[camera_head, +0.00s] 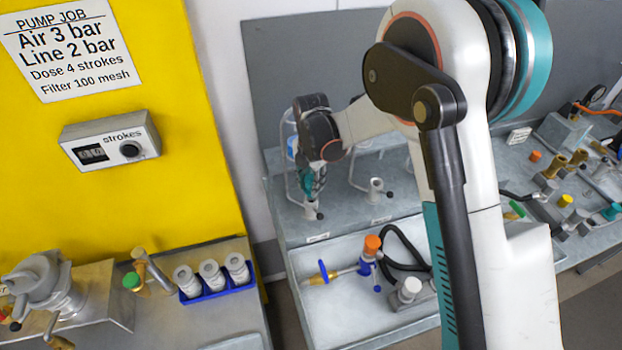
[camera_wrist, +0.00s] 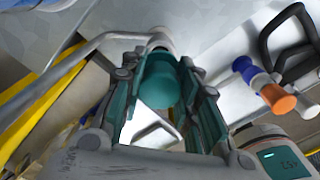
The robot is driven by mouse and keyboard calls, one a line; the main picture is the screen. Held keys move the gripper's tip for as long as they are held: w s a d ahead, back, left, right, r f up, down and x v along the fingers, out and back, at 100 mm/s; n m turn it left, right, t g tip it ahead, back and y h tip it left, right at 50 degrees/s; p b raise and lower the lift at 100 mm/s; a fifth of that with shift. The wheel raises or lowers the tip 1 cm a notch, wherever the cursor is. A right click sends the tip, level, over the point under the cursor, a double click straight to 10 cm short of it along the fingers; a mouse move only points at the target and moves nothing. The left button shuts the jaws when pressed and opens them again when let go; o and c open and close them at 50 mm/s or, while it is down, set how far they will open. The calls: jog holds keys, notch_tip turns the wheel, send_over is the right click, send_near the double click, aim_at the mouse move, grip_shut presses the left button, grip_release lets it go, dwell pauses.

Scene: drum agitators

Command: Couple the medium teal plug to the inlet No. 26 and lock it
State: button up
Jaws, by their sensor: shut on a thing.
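My gripper (camera_wrist: 163,68) is shut on the teal plug (camera_wrist: 158,90), which sits between its teal finger pads in the wrist view. Beyond the plug, the grey end fitting (camera_wrist: 160,42) of a bent pipe lies in line with it. I cannot tell whether plug and fitting touch or how far they are joined. In the head view my gripper (camera_head: 309,182) is at the left pipe, right above its end fitting (camera_head: 312,210). A second pipe's fitting (camera_head: 376,187) stands to the right. The label plates below are too small to read, so No. 26 cannot be picked out.
A tray below holds a valve with an orange cap (camera_head: 372,245), a blue-handled piece (camera_head: 323,271) and a black hose (camera_head: 405,240). A blue rack (camera_head: 215,281) with grey cylinders stands at left. Several fittings lie on the right bench.

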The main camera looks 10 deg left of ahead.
jog(key=shift+f+b, duration=0.4)
jog(key=shift+b, duration=0.45)
dwell(0.6)
jog(key=shift+f, duration=0.15)
jog(key=shift+f+b, duration=1)
jog(key=shift+f, duration=0.05)
jog(key=shift+f+b, duration=0.3)
jog(key=shift+f, duration=0.05)
dwell(0.3)
jog(key=o, duration=1.2)
jog(key=shift+c, duration=0.2)
jog(key=shift+o, duration=0.2)
jog(key=shift+r, duration=0.15)
jog(key=shift+r+p, duration=1.75)
jog(key=shift+r, duration=2.05)
